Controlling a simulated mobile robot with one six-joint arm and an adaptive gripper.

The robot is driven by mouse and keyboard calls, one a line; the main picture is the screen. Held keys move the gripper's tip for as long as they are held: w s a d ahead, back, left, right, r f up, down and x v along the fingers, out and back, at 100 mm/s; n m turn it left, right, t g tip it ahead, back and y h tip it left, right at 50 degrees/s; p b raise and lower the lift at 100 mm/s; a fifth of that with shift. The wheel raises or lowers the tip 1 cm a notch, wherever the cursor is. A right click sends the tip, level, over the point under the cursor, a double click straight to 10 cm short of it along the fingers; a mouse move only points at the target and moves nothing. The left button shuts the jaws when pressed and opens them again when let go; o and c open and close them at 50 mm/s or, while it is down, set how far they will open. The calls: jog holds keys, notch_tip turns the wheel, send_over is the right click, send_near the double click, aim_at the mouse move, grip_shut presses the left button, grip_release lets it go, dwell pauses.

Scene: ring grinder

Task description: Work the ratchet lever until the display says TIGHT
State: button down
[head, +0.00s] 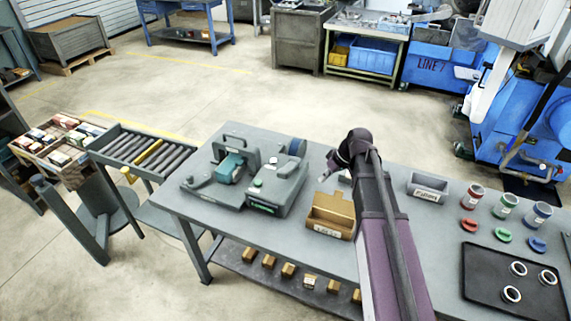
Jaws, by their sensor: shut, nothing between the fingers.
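The grey ring-grinder fixture (215,190) stands on the left part of the bench, with a teal part (231,166) in its frame. A dark lever-like bar (198,183) lies low at its left; I cannot be sure it is the ratchet lever. The control box (280,187) beside it has a green button on top and a small green-lit display (262,208) whose text is too small to read. My gripper (331,164) is small in view, right of the control box and above the bench, apart from the fixture. It looks shut and empty; my arm partly hides it.
An open tan bin (331,215) sits just below my gripper. A grey labelled bin (428,187), several coloured cups and rings, and a black tray (513,285) with rings are at right. A roller conveyor (150,152) adjoins the bench at left.

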jog(key=w+a+r+n+y+p, duration=0.1)
jog(key=w+a+r+n+y, duration=0.2)
jog(key=w, duration=0.7)
notch_tip(320, 180, up, 3)
jog(key=shift+w+a+f+n+y, duration=0.2)
jog(key=shift+w+a+n+y, duration=0.15)
jog(key=shift+a+n, duration=0.7)
jog(key=shift+a+f, duration=0.1)
jog(key=b, duration=0.7)
send_over(280, 170)
jog(key=d, duration=0.3)
jog(key=f, duration=0.7)
jog(key=shift+w, duration=0.35)
jog(key=shift+s+a+f, duration=0.1)
jog(key=shift+f, duration=0.15)
jog(key=shift+s+a+f+b, duration=0.1)
jog(key=shift+s+f+b, duration=0.15)
jog(key=shift+f+b, duration=0.55)
jog(key=shift+s+a+f+b, duration=0.1)
jog(key=shift+s+f+b, duration=0.1)
jog(key=shift+f+b, duration=0.55)
jog(key=shift+d, duration=0.1)
